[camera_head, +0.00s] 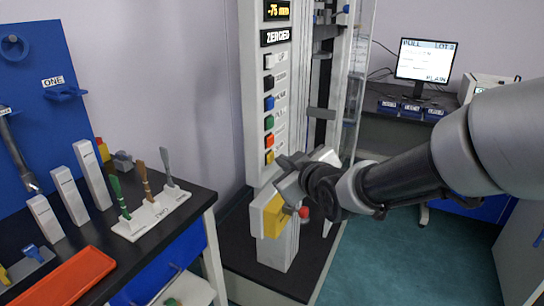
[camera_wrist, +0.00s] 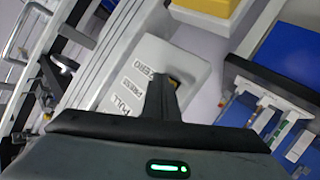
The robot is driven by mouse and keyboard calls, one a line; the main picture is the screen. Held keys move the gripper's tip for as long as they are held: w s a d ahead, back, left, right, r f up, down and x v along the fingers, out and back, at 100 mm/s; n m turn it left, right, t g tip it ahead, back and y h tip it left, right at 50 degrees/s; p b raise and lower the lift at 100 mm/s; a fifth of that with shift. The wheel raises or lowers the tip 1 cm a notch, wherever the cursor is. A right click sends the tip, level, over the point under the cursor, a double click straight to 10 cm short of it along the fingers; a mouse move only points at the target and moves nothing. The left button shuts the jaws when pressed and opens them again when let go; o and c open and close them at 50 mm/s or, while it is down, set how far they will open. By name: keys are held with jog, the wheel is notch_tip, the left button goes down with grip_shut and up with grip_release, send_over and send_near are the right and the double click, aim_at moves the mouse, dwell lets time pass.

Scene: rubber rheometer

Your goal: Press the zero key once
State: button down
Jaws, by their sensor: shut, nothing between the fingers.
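The tall pale machine panel (camera_head: 250,100) carries a column of coloured keys. The yellow key (camera_head: 269,157) is lowest, under the orange one. In the wrist view, a label (camera_wrist: 150,68) reading ZERO sits beside a partly hidden yellowish key (camera_wrist: 177,77). My gripper (camera_head: 281,170) is shut and empty, at the bottom of the panel just beside the yellow key. In the wrist view, my gripper's fingertips (camera_wrist: 164,80) overlap that key; I cannot tell whether they touch it. The upper display (camera_head: 277,11) reads -75 mm, and the lower display (camera_head: 275,37) appears to read ZEROED.
A yellow block (camera_head: 273,216) and red knob (camera_head: 304,212) lie below my gripper on the machine. Metal rails (camera_head: 322,95) stand right of the panel. A dark bench at left holds an orange tray (camera_head: 65,278) and a rack (camera_head: 150,215) of tools. A monitor (camera_head: 425,60) stands behind.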

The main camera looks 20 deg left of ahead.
jog(key=shift+d, duration=0.3)
jog(key=d+p, duration=0.3)
jog(key=d, duration=0.2)
jog(key=shift+s, duration=0.2)
dwell(0.8)
